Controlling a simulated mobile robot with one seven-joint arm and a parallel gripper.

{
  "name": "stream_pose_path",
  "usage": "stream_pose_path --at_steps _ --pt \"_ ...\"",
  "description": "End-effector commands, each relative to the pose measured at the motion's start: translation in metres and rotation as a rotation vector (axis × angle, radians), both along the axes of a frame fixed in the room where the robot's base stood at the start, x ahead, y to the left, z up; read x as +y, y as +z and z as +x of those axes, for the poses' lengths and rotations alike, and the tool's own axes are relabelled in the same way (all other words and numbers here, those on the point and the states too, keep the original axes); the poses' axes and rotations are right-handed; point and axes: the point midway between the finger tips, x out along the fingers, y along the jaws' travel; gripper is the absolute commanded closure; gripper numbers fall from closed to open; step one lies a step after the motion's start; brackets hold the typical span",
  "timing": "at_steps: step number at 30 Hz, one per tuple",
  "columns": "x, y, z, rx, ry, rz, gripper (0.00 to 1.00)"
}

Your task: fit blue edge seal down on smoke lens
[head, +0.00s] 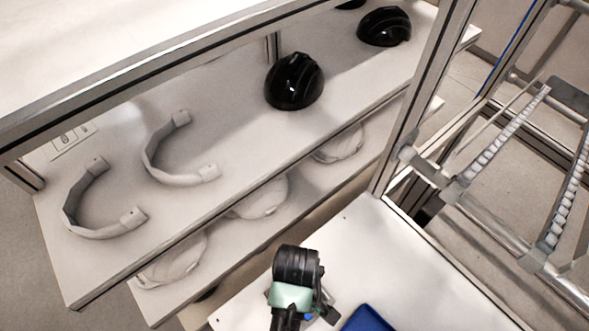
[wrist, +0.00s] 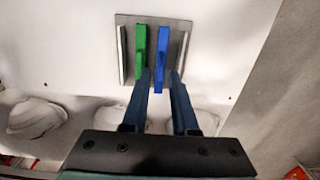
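A blue strip (wrist: 163,50), which looks like the blue edge seal, stands at a grey plate (wrist: 184,24) with raised side rails in the wrist view. A green strip (wrist: 139,52) stands parallel to its left. My gripper (wrist: 160,74) is open, its two dark blue fingers either side of the blue strip's near end. Narrow gaps show beside the strip, and the left finger is close to the green strip. I cannot pick out a smoke lens for certain. In the head view my arm hides the fingertips.
In the head view, black helmet shells (head: 294,81) and pale curved bands (head: 98,205) sit on the upper shelf. Pale shells (head: 262,199) are on the shelf below. A blue tray-like object (head: 367,319) lies on the white table (head: 400,255). A metal frame (head: 417,100) rises at right.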

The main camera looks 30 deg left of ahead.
Motion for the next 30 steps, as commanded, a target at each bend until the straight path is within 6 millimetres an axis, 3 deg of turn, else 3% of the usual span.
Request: stream_pose_path --at_steps 10,20,25,30 --pt "-0.001 -0.042 -0.002 0.001 -0.001 -0.001 0.73" --pt "-0.001 -0.049 -0.002 -0.001 -0.001 0.001 0.73" --pt "-0.001 -0.049 -0.002 -0.001 -0.001 0.0 1.0" --pt "-0.001 -0.049 -0.002 -0.001 0.0 0.0 1.0"
